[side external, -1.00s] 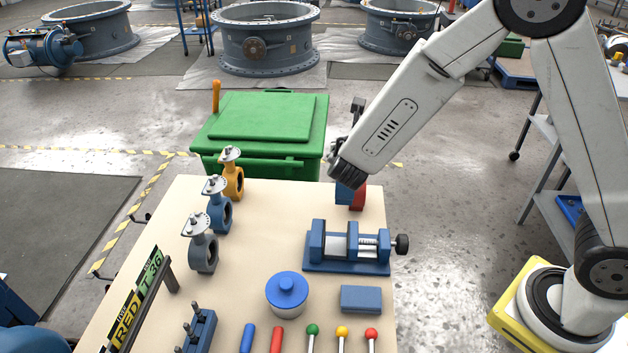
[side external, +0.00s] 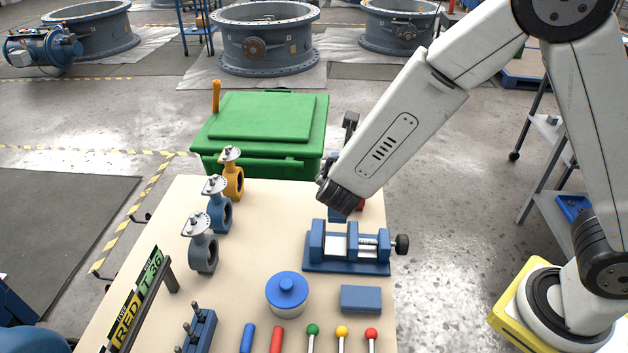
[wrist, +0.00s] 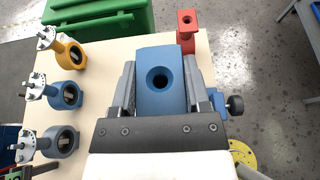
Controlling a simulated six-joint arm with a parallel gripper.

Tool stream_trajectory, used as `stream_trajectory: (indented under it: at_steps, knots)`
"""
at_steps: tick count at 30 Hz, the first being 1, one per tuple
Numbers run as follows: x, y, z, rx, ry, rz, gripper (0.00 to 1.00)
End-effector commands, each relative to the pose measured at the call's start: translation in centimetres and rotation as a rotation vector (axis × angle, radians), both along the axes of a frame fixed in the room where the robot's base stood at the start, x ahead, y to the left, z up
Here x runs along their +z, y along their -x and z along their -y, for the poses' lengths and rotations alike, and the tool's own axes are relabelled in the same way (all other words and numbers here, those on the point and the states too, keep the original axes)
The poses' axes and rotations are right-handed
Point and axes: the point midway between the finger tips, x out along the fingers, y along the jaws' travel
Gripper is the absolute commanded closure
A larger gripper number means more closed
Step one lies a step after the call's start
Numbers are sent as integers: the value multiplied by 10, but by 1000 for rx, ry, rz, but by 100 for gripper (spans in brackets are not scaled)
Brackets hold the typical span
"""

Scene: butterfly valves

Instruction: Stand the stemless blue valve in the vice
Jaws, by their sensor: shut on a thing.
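The stemless blue valve (wrist: 160,82) is in my gripper (wrist: 161,77), with a finger on each side of it. Its top face with a round dark hole points at the wrist camera. In the side external view my wrist hides most of the blue valve (side external: 334,213); only a small part shows just behind the vice. The blue vice (side external: 345,247) stands on the table with its screw knob to the right. In the wrist view the vice (wrist: 217,101) is mostly hidden beneath my gripper and the held valve. I cannot tell whether the valve touches the vice.
A red stemless valve (wrist: 187,30) stands behind the held one. Yellow (side external: 232,175), blue (side external: 217,205) and grey (side external: 203,245) valves with stems line the left. A blue-lidded pot (side external: 287,293) and a blue block (side external: 361,299) are in front of the vice. The table's middle is clear.

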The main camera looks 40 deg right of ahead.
Motion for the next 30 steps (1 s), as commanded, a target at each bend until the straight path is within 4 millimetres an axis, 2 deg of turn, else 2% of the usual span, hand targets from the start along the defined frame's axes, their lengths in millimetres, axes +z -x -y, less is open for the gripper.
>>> stream_trajectory:
  at_steps: [30]
  knots:
    - [-47,-1,0,0,1,4,100]
